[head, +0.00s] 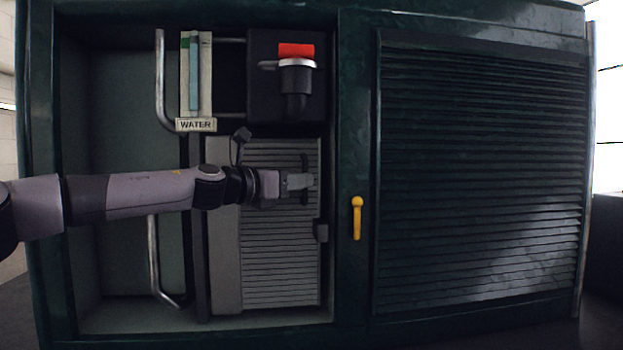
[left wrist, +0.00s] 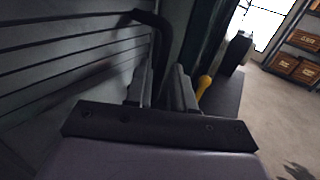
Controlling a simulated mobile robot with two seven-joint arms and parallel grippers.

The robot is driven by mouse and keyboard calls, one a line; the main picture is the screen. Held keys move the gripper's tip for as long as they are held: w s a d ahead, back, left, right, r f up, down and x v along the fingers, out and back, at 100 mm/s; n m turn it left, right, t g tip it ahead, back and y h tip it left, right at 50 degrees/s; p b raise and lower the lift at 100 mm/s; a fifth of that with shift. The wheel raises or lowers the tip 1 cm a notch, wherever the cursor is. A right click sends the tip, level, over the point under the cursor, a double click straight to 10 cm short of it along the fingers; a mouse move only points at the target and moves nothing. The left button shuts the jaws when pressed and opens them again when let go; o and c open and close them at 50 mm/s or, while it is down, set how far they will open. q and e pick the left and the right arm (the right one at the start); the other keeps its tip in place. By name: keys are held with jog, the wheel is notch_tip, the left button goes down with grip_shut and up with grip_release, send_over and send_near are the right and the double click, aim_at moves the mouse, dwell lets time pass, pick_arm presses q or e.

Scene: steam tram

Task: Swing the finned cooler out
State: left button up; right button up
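The finned cooler (head: 275,262) is a grey panel with horizontal ribs, upright in the open bay in the head view. It stands closed flat, facing me. Its dark upright handle (head: 304,161) is near its upper right and shows as a black bar in the left wrist view (left wrist: 151,22). My left gripper (head: 300,182) reaches in from the left across the cooler. Its two fingers (left wrist: 162,90) stand either side of the handle with little gap and look closed on it; the contact is partly hidden. My right gripper is not in view.
A dark latch block (head: 321,231) sits at the cooler's right edge. A yellow lever (head: 357,217) is on the green post, beside a louvred panel (head: 480,170). Above are a water gauge (head: 194,75) and a red-capped filler (head: 296,52). A pipe (head: 154,255) runs left.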

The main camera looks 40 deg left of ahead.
pick_arm(q)
jog(key=shift+w+d, duration=0.15)
jog(key=shift+w, duration=1.95)
grip_shut()
